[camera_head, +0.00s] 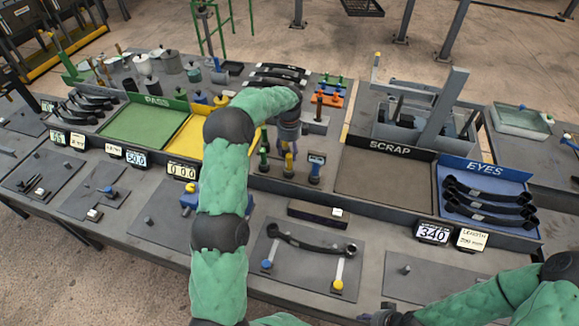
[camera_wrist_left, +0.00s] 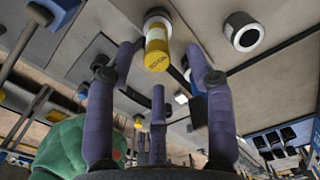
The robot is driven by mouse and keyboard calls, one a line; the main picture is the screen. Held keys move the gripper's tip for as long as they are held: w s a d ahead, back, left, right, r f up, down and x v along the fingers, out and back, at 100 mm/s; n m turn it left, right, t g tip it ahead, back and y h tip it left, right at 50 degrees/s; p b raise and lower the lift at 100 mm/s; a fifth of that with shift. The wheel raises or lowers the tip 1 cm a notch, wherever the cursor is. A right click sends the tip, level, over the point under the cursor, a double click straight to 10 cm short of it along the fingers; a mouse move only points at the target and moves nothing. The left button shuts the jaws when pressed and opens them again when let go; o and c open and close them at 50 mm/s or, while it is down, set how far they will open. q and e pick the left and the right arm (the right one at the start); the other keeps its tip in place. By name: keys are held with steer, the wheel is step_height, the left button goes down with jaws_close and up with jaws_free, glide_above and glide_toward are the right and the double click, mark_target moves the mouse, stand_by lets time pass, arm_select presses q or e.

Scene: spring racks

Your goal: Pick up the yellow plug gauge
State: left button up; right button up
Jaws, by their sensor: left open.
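The yellow plug gauge (camera_head: 288,166) stands upright in the head view, between a green gauge (camera_head: 263,160) and a blue-topped gauge (camera_head: 316,167). My left gripper (camera_head: 287,143) is above the yellow gauge and hides its upper part. In the left wrist view the yellow end of the gauge (camera_wrist_left: 157,48) shows between the open fingers of my left gripper (camera_wrist_left: 160,62). I see no finger clearly touching it. My right arm comes in at the lower right, and its gripper (camera_head: 382,317) is cut off by the lower edge.
The green PASS tray (camera_head: 150,124) lies left, with a yellow tray beside it. The SCRAP tray (camera_head: 385,178) and blue EYES tray (camera_head: 480,172) stand right. A black bar (camera_head: 308,243) lies on a grey mat in front. In the wrist view a dark cylinder (camera_wrist_left: 243,32) is right of the gauge.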

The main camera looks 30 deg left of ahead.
mark_target(289, 163)
arm_select(q)
step_height(289, 163, down, 2)
steer(key=shift+w+f, duration=0.1)
steer(key=shift+f, duration=0.1)
steer(key=f, duration=0.5)
steer(key=shift+s+p, duration=0.25)
steer(key=shift+p, duration=0.1)
jaws_close()
